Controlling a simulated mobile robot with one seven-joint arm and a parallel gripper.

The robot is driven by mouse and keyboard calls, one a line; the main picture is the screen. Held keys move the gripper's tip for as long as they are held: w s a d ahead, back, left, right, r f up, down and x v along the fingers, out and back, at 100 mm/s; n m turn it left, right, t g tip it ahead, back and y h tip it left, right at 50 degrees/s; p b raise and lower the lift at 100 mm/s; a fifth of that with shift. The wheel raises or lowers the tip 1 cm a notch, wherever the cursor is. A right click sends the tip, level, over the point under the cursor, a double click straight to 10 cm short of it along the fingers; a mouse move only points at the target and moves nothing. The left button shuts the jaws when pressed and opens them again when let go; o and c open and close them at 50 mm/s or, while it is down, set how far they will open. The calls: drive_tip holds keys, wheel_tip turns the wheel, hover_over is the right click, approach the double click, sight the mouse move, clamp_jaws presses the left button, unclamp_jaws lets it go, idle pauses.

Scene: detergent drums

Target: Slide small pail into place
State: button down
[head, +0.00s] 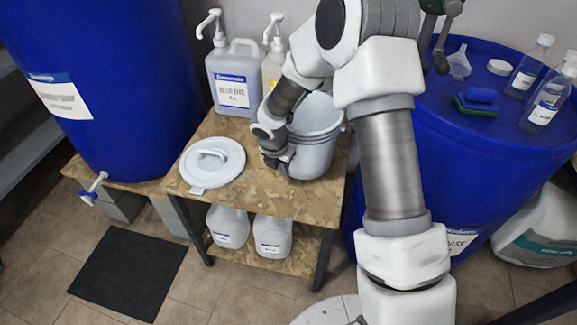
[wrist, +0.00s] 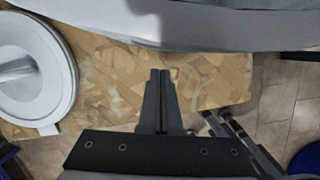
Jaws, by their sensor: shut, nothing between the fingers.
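The small pail (head: 317,140) is light grey and stands upright on the chipboard table (head: 222,128), near its right side. Its upper part is partly hidden behind my arm. In the wrist view the pail's grey side (wrist: 225,30) fills the top edge. My gripper (head: 277,162) is low beside the pail's left front side, close to the tabletop. In the wrist view my gripper's fingers (wrist: 160,74) are together and empty, with a strip of bare board between their tips and the pail. I cannot tell from the head view whether the gripper touches the pail.
A round white lid (head: 212,160) with a handle lies on the table left of my gripper. Pump jugs (head: 232,85) stand behind. Blue drums (head: 105,70) flank the table, the right drum (head: 480,120) carrying bottles. White jugs (head: 272,236) sit on the lower shelf.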

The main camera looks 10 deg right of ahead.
drive_tip(key=p+v, duration=0.3)
drive_tip(key=v, duration=0.7)
drive_tip(key=shift+s+a+p, duration=0.2)
drive_tip(key=shift+p, duration=0.1)
drive_tip(key=shift+r, duration=0.1)
drive_tip(key=s+d+r+m, duration=0.4)
drive_tip(key=s+r+m, duration=0.1)
drive_tip(key=r+m, duration=0.25)
drive_tip(key=s+d+r+m, duration=0.4)
drive_tip(key=d+r+m, duration=0.15)
drive_tip(key=r, duration=0.35)
drive_tip(key=s+d+r+m+t+y, duration=0.1)
drive_tip(key=s+r+m, duration=0.3)
drive_tip(key=s+m, duration=0.3)
drive_tip(key=s+r+m+t+y, duration=0.1)
drive_tip(key=s+r+m+t, duration=0.15)
drive_tip(key=s+m, duration=0.55)
wheel_tip(320, 180, up, 13)
drive_tip(key=p, duration=1.2)
drive_tip(key=shift+s+m+g, duration=0.35)
drive_tip(key=shift+m, duration=0.05)
